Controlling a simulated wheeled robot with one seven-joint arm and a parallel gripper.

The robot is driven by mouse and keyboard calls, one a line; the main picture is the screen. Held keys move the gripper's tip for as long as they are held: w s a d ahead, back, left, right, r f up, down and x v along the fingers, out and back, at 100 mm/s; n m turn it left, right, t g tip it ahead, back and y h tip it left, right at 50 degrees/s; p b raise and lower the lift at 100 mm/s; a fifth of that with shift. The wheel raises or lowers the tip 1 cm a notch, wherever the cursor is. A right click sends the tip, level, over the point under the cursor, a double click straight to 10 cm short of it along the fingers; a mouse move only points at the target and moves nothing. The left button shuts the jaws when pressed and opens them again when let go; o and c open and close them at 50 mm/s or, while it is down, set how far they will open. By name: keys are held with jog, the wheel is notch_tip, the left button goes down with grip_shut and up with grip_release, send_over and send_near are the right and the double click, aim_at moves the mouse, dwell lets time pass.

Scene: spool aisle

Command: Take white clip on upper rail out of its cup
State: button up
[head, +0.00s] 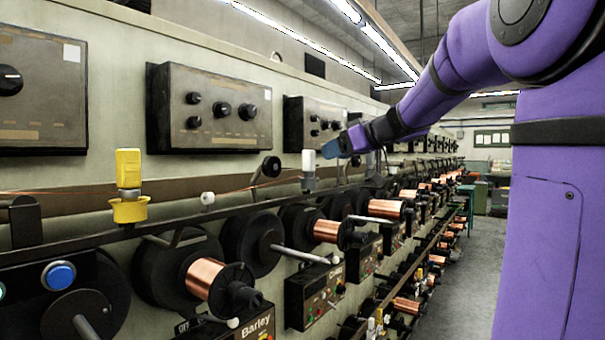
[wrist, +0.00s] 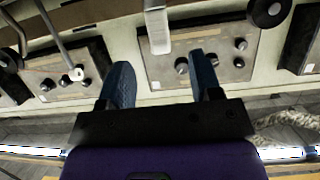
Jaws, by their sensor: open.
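In the wrist view my gripper (wrist: 160,70) is open with nothing between the fingertips. The white clip also shows there (wrist: 157,24), beyond the fingertips and roughly centred between them. The cup is not clearly visible in the wrist view.
A yellow clip (head: 128,167) stands in a yellow cup (head: 130,209) further left on the rail. Control boxes (head: 211,110) line the wall behind. Copper spools (head: 206,277) sit below the rail. A dark round guide (head: 270,167) is left of the white clip. The aisle floor is clear.

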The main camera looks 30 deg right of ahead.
aim_at(313, 163)
jog(key=x, duration=0.4)
jog(key=shift+w+f, duration=0.1)
jog(key=shift+w, duration=0.1)
jog(key=x, duration=0.5)
jog(key=shift+d+f, duration=0.1)
jog(key=shift+f, duration=0.2)
jog(key=c, duration=1)
